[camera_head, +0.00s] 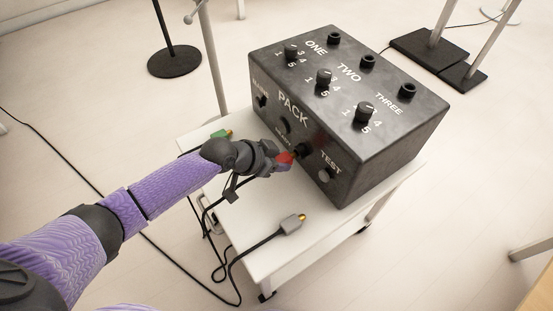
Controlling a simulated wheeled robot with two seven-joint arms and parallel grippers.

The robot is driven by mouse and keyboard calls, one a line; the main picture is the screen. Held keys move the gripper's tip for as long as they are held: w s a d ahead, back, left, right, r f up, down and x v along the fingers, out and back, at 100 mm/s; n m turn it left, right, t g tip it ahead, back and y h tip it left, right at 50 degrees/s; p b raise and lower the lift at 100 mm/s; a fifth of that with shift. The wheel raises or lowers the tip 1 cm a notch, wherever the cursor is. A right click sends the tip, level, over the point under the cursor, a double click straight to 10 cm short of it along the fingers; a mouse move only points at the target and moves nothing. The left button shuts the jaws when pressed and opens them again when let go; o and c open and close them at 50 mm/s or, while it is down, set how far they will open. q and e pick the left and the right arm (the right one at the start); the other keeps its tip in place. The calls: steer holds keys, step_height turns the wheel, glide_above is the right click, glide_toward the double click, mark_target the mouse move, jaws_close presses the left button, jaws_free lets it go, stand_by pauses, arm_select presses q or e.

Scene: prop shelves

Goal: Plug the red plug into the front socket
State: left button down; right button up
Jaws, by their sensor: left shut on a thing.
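The black PACK box (350,110) stands on a small white cart. Its front face has a dark round socket (303,150) low down, between the PACK lettering and the TEST label. My left gripper (279,160) is shut on the red plug (286,159) just in front of this face. The plug's tip points at the dark socket and is very close to it. I cannot tell whether it touches or has entered. The gripper hides part of the plug. My right gripper is not in view.
A green plug (222,134) lies on the cart top (265,255) left of the box. A grey plug (292,223) with a black cable lies nearer the front. Black cables (225,270) hang over the cart's left edge. Stand bases (174,61) are on the floor behind.

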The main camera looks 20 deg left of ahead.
arm_select(q)
steer(key=shift+w+d, duration=0.15)
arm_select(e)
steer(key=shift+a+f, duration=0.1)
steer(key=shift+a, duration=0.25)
arm_select(q)
steer(key=shift+w, duration=0.1)
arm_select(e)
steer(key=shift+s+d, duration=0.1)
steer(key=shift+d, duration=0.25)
arm_select(q)
steer(key=shift+w+d, duration=0.15)
stand_by(0.3)
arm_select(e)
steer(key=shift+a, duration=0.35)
arm_select(q)
steer(key=shift+w+d, duration=0.2)
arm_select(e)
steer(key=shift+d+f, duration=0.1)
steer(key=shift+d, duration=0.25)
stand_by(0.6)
arm_select(q)
steer(key=shift+w, duration=0.1)
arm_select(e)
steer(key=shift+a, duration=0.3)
